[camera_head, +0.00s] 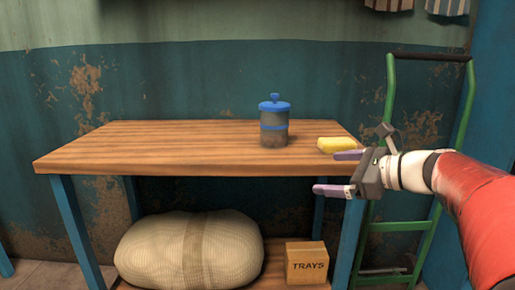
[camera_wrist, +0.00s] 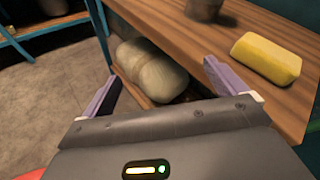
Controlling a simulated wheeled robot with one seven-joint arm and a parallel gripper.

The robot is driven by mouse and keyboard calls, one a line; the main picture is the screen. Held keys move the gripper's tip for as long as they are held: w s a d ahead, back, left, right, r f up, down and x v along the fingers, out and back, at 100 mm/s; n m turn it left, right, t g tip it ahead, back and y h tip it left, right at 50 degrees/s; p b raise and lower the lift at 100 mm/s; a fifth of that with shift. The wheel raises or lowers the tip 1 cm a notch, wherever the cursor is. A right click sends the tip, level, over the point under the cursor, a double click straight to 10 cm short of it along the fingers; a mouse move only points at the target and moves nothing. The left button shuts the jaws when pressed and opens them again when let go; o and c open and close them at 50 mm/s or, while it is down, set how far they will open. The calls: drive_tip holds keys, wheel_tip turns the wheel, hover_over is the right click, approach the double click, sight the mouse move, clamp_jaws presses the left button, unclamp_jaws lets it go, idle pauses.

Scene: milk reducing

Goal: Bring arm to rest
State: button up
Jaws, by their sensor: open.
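My gripper (camera_head: 335,173) is open with nothing between its purple fingers. In the head view it reaches in from the right and hangs in front of the right end of the wooden table (camera_head: 180,140). In the wrist view my gripper (camera_wrist: 158,88) has its fingers spread wide, with the table's edge beyond them. A yellow block (camera_head: 338,144) lies on the table's right end, just behind the upper finger in the head view. The yellow block (camera_wrist: 266,58) also shows right of the fingers in the wrist view, apart from them.
A blue-lidded canister (camera_head: 274,125) stands on the table left of the yellow block. Below are a large sack (camera_head: 190,250) and a box marked TRAYS (camera_head: 306,264). A green hand truck (camera_head: 391,100) leans on the wall behind my arm. The table's left half is clear.

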drive_tip(key=s+a+f+n+g+h, duration=0.4)
drive_tip(key=s+a+f+n, duration=0.2)
drive_tip(key=s+f+n, duration=0.45)
drive_tip(key=s+d+f+n+h, duration=0.2)
drive_tip(key=s+f+n+h, duration=0.1)
drive_tip(key=s+n, duration=0.3)
drive_tip(key=s+d+f+n+h, duration=0.2)
drive_tip(key=s+f+n+h, duration=0.2)
drive_tip(key=s+n, duration=0.2)
drive_tip(key=shift+s+f, duration=0.25)
drive_tip(key=shift+s, duration=0.8)
drive_tip(key=shift+d, duration=0.1)
